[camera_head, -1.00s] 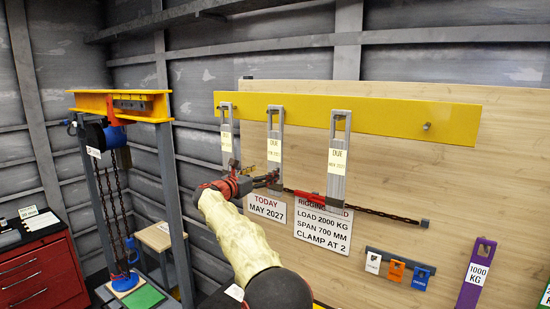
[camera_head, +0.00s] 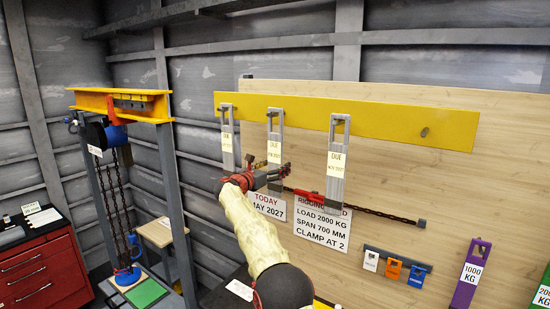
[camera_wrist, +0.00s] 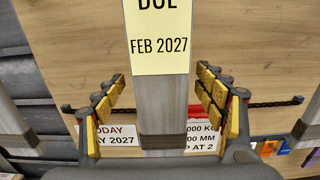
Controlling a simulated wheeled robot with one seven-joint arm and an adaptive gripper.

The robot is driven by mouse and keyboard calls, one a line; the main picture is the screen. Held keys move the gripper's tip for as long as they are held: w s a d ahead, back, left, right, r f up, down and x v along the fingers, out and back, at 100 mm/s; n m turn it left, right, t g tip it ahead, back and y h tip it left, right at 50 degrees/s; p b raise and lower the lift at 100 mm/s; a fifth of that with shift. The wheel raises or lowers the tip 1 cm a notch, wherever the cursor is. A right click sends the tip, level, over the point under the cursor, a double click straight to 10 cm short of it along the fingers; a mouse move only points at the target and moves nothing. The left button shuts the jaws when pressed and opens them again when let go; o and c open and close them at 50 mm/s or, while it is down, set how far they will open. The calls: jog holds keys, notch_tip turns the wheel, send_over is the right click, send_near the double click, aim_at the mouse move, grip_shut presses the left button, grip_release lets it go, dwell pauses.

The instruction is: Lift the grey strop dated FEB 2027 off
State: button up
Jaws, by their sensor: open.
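The grey strop dated FEB 2027 (camera_wrist: 160,100) stands upright in the middle of the wrist view, its pale tag at the top. In the head view it is the middle strop (camera_head: 274,122) of three on the yellow rail (camera_head: 400,118). My gripper (camera_wrist: 162,80) is open, one yellow-padded finger on each side of this strop, with visible gaps. In the head view my gripper (camera_head: 270,174) is at its lower part and hides its bottom end. A left strop (camera_head: 227,135) and a right strop (camera_head: 337,185) hang beside it; their dates are too small to read surely.
Behind the strop are a dark chain with a red part (camera_head: 306,195), the TODAY MAY 2027 sign (camera_head: 268,207) and the rigging sign (camera_head: 322,230). Small coloured tags (camera_head: 394,268) and a purple strop (camera_head: 468,280) are at right. A hoist frame (camera_head: 175,190) stands left.

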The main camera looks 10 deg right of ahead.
jog(key=shift+c, duration=0.7)
jog(key=c, duration=1.5)
jog(key=shift+r, duration=0.15)
